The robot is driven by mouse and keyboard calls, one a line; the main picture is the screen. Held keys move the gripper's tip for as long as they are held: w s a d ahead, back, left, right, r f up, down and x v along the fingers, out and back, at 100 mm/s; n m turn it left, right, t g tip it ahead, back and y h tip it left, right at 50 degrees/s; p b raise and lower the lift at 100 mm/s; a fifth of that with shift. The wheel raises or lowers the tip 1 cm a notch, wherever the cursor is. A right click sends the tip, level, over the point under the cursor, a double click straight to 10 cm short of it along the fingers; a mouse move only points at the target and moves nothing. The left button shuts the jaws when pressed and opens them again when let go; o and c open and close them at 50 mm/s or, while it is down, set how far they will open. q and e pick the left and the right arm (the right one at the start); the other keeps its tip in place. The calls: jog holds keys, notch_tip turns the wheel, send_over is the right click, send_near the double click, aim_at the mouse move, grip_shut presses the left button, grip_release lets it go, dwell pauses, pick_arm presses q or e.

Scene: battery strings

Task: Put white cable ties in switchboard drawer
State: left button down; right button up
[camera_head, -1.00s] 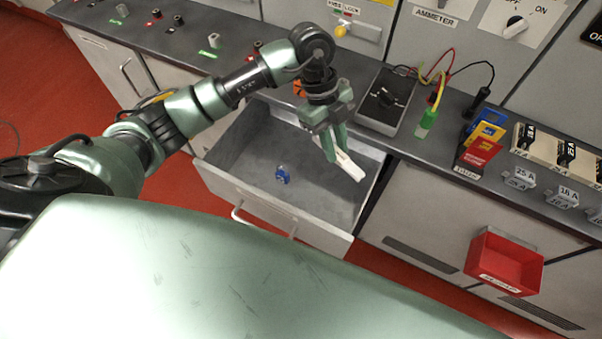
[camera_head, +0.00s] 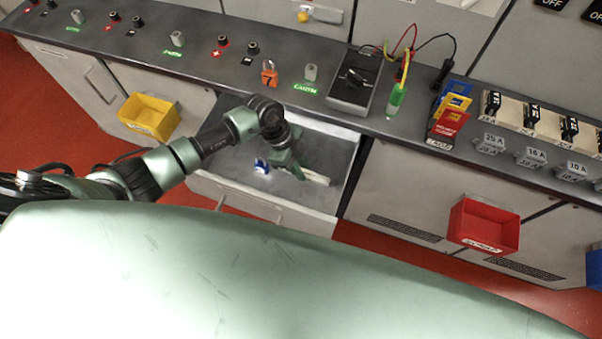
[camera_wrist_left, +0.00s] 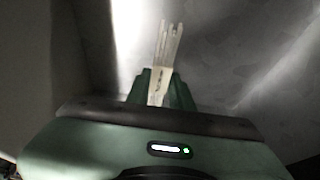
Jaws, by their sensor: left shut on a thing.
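The open switchboard drawer (camera_head: 268,205) is a grey metal tray pulled out below the dark worktop. My left gripper (camera_head: 298,172) is inside the drawer's outline, low over its floor. It is shut on the white cable ties (camera_head: 316,178), a thin white bundle pointing to the right in the head view. In the left wrist view the bundle of cable ties (camera_wrist_left: 168,50) sticks out between the green fingers (camera_wrist_left: 161,88). I cannot tell whether the ties touch the drawer floor. My right gripper is not in view.
A small blue object (camera_head: 261,166) lies in the drawer left of my gripper. A dark meter (camera_head: 354,82), an orange padlock (camera_head: 269,74) and coloured cards (camera_head: 448,122) stand on the worktop. A yellow bin (camera_head: 148,116) and a red bin (camera_head: 484,226) hang on the cabinet fronts.

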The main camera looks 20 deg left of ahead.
pick_arm(q)
notch_tip(320, 180, down, 4)
jog(key=shift+f, duration=0.15)
dwell(0.3)
jog(key=c, duration=1.2)
grip_release()
jog(key=shift+c, duration=0.2)
jog(key=v, duration=1.2)
